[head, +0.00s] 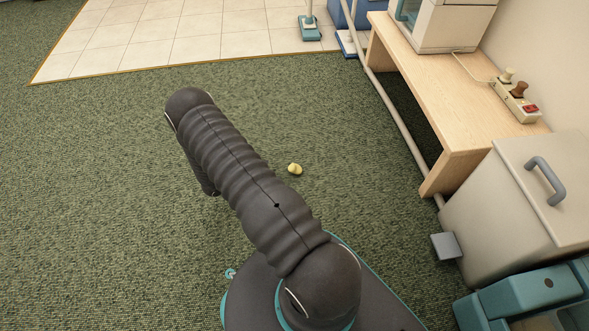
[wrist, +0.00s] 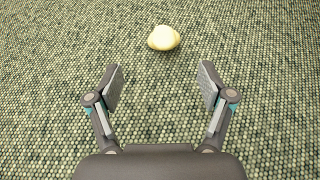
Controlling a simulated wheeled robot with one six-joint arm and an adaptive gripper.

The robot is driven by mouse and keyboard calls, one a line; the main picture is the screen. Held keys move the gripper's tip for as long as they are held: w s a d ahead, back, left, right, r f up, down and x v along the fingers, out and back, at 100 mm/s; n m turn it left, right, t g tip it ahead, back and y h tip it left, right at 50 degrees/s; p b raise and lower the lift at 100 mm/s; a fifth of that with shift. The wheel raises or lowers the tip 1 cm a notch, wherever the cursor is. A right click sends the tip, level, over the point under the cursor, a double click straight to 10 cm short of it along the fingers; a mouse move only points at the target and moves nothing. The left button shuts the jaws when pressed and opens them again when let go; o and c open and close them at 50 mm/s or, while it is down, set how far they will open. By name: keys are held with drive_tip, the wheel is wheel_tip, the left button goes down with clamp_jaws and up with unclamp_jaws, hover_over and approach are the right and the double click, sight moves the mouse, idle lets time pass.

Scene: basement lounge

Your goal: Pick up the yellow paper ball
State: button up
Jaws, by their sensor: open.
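The yellow paper ball (head: 295,169) lies on the green carpet, just right of my arm in the head view. In the wrist view the yellow paper ball (wrist: 163,38) is a pale, crumpled lump near the top centre, beyond the fingertips. My gripper (wrist: 160,85) is open, with a finger on either side and only carpet showing between them. The ball lies ahead of the gap, roughly centred and apart from both fingers. In the head view my arm hides the gripper.
A wooden bench (head: 447,110) stands on the right with a machine on top. A grey pedal bin (head: 500,210) and a teal case (head: 530,300) stand at the lower right. Pale floor tiles (head: 180,35) lie at the back. The carpet around the ball is clear.

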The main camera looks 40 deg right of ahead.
sight(289, 169)
drive_tip(key=shift+s+d+f, duration=0.1)
drive_tip(key=shift+d+f, duration=0.2)
drive_tip(key=shift+f, duration=0.05)
drive_tip(key=x, duration=0.6)
drive_tip(key=shift+d+f+b, duration=0.15)
drive_tip(key=shift+d+b, duration=0.2)
drive_tip(key=shift+b, duration=0.05)
drive_tip(key=shift+r+b+x, duration=0.15)
drive_tip(key=shift+b+x, duration=0.05)
drive_tip(key=shift+x, duration=1.45)
drive_tip(key=shift+r+b+x, duration=0.15)
drive_tip(key=shift+x, duration=1.45)
drive_tip(key=shift+d, duration=0.1)
drive_tip(key=shift+s, duration=0.1)
drive_tip(key=c, duration=0.7)
